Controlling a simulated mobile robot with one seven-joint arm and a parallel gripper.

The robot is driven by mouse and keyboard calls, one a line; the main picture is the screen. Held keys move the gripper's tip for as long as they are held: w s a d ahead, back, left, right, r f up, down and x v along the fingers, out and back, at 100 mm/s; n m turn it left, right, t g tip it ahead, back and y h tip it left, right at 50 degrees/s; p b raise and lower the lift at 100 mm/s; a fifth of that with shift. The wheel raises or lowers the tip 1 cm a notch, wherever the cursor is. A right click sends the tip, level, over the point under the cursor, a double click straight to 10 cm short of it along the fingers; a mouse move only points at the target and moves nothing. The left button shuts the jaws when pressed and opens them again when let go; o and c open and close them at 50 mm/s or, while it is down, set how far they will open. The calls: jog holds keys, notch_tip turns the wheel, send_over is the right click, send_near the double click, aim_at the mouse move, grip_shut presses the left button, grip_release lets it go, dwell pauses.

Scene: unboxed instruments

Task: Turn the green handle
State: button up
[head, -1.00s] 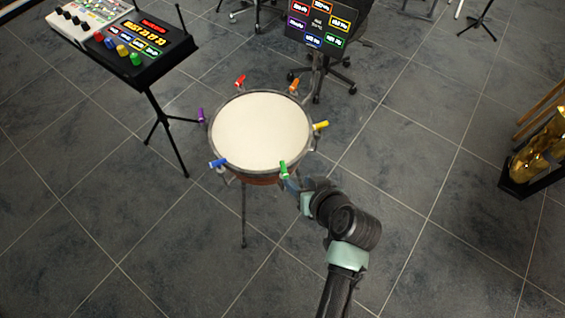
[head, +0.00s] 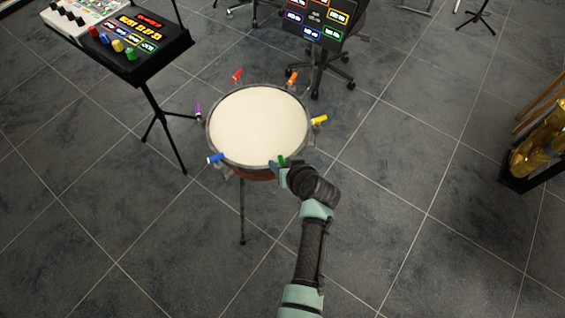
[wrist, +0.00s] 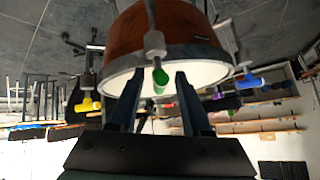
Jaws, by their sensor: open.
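The green handle (head: 282,160) is on the near rim of the round drum (head: 258,122), which has a pale skin and a reddish-brown shell. In the wrist view the green handle (wrist: 160,77) shows end-on below a metal bracket, between my two fingers. My gripper (head: 275,165) is at the near rim of the drum in the head view, partly hiding the handle. In the wrist view my gripper (wrist: 158,98) is open, with one finger on each side of the handle. I cannot tell whether either finger touches it.
Other handles sit around the rim: blue (head: 215,158), purple (head: 198,110), red (head: 237,75), orange (head: 292,78) and yellow (head: 319,120). A stand with a lit control panel (head: 140,45) is at upper left.

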grip_shut()
